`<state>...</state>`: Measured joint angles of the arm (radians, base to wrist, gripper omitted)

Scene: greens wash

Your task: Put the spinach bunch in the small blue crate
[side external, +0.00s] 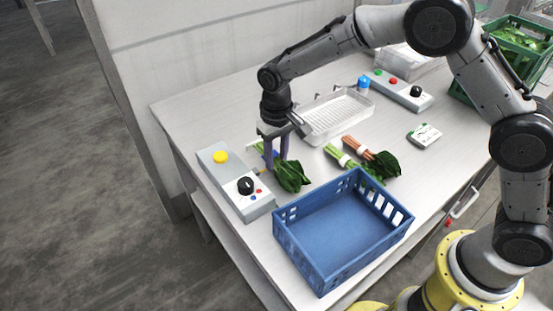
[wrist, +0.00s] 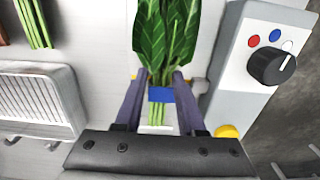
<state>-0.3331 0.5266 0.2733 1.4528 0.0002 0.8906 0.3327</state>
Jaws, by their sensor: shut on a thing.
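The spinach bunch (side external: 292,177) has dark green leaves and lies at the left of the table beside a grey control box. The wrist view shows its leaves (wrist: 166,35), pale stems and a blue band (wrist: 174,95). My gripper (side external: 275,167) points down and is shut on the bunch at the band, with one finger on each side; it also shows in the wrist view (wrist: 160,80). The small blue crate (side external: 300,258) stands at the table's front edge, right of and nearer than the bunch. It is empty.
Two other bunches, one green-stemmed (side external: 341,155) and one with reddish stems (side external: 370,155), lie behind the crate. A white ribbed tray (side external: 338,118) is farther back. The grey control box (side external: 225,172) with knob is close at left. A green crate (side external: 520,62) of leaves stands back right.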

